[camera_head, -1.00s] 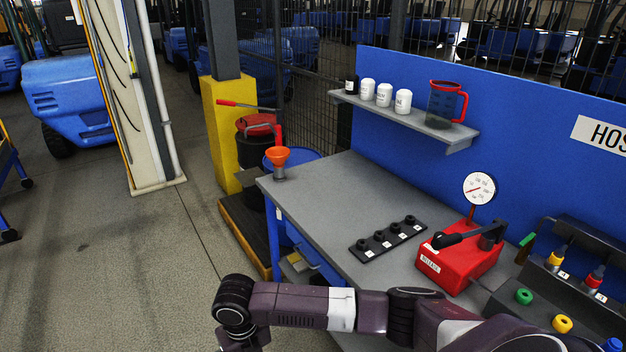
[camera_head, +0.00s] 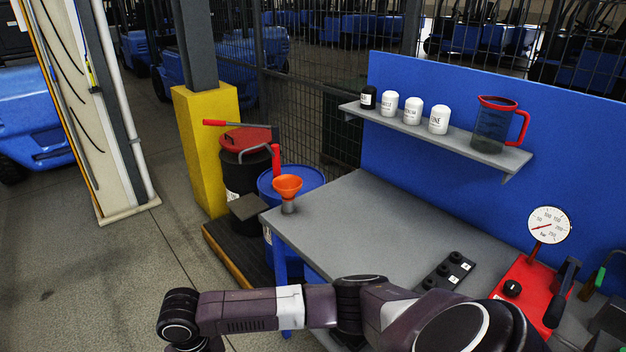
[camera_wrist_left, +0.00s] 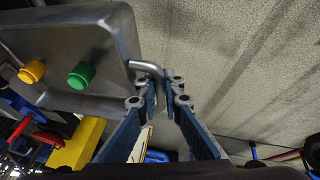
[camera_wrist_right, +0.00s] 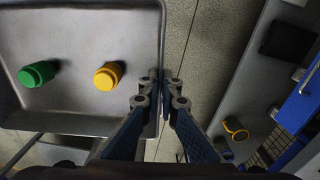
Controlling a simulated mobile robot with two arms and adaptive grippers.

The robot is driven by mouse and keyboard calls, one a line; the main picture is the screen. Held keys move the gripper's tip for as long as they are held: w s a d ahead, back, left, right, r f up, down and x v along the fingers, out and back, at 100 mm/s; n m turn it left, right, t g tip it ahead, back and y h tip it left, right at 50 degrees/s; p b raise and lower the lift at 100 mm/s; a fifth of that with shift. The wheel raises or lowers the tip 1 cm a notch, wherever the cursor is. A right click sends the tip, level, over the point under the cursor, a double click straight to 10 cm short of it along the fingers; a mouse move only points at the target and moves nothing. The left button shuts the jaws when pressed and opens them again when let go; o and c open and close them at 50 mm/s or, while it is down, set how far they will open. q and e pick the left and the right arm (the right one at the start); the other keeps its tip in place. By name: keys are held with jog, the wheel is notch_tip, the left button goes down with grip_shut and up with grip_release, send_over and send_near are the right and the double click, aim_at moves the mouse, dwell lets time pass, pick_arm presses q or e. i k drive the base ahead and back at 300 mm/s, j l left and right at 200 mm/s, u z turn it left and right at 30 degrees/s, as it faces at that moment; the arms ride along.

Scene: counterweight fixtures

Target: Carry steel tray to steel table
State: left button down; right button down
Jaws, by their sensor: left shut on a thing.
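The steel tray (camera_wrist_left: 60,45), a shallow metal pan, holds a yellow cap (camera_wrist_left: 32,72) and a green cap (camera_wrist_left: 81,75). My left gripper (camera_wrist_left: 165,85) is shut on the tray's bent bar handle (camera_wrist_left: 146,68). In the right wrist view the tray (camera_wrist_right: 85,120) fills the left side, with the same caps inside. My right gripper (camera_wrist_right: 162,77) has its fingertips close together at the tray's edge; whether they clasp a handle is hidden. Neither gripper shows in the head view. I cannot tell which surface is the steel table.
A grey-topped workbench (camera_head: 345,225) with a blue back panel (camera_head: 440,95) stands ahead and right. It carries an orange funnel (camera_head: 287,186), a black socket strip (camera_head: 448,272) and a red gauge unit (camera_head: 525,290). A yellow pillar base (camera_head: 205,150) stands left of it. Floor at left is open.

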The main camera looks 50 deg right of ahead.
aim_at(353, 228)
jog(key=i+j+u, duration=0.2)
jog(key=i, duration=0.9)
jog(key=i+z, duration=0.1)
jog(key=z, duration=0.25)
jog(key=i+z, duration=0.15)
jog(key=z, duration=0.2)
jog(key=i+j+z, duration=0.1)
jog(key=z, duration=0.75)
jog(key=i+j+z, duration=0.1)
jog(key=z, duration=0.4)
jog(key=j+z, duration=0.15)
jog(key=z, duration=0.35)
jog(key=j+z, duration=0.1)
jog(key=z, duration=0.4)
